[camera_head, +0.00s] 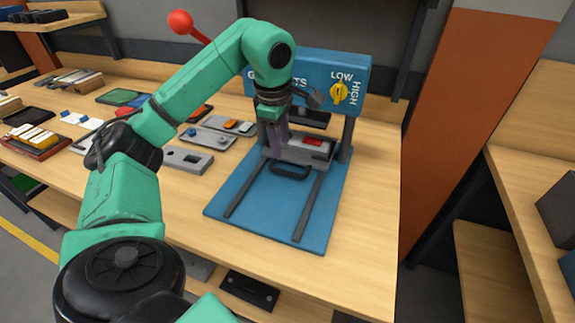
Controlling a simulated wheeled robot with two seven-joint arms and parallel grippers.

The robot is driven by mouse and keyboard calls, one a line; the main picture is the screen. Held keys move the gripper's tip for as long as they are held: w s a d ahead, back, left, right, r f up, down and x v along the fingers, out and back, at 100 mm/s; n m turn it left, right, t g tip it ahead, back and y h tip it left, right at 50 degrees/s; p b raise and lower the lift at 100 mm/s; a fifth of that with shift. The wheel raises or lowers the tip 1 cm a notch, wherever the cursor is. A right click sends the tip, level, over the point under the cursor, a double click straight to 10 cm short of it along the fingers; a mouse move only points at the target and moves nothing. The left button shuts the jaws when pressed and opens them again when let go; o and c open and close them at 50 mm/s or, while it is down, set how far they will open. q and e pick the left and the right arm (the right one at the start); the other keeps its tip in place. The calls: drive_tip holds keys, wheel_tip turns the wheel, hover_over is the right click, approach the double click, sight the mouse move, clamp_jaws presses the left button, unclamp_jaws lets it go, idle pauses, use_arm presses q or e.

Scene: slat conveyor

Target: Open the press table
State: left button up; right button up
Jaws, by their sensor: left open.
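The press stands on the wooden workbench, with a blue base plate (265,205) and a blue head (312,72) marked LOW and HIGH. The grey press table (300,150) sits at the back of the two dark rails, under the head, with a red piece (313,142) on it. Its black handle (291,173) faces the front. My left gripper (277,148) is open and points down, just above and behind the handle, over the left part of the press table. Its fingertips are partly hard to see, and I cannot tell whether they touch. My right gripper is out of view.
A yellow knob (339,93) is on the head's front, and a lever with a red ball (180,22) rises at the left. Several trays with small parts lie left of the press. The base plate between the rails is clear in front. An orange panel (475,110) stands right.

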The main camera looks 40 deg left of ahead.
use_arm(q)
hover_over(286, 171)
drive_tip(key=s, duration=0.1)
drive_tip(key=f, duration=0.5)
drive_tip(key=shift+s+d+f, duration=0.1)
drive_tip(key=shift+s+d, duration=0.05)
drive_tip(key=shift+d, duration=0.1)
drive_tip(key=f, duration=0.1)
drive_tip(key=w+f, duration=0.1)
drive_tip(key=f, duration=0.1)
drive_tip(key=shift+a+f, duration=0.1)
drive_tip(key=shift+f, duration=0.7)
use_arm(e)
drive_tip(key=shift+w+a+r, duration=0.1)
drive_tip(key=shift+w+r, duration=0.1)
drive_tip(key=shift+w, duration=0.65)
use_arm(q)
clamp_jaws()
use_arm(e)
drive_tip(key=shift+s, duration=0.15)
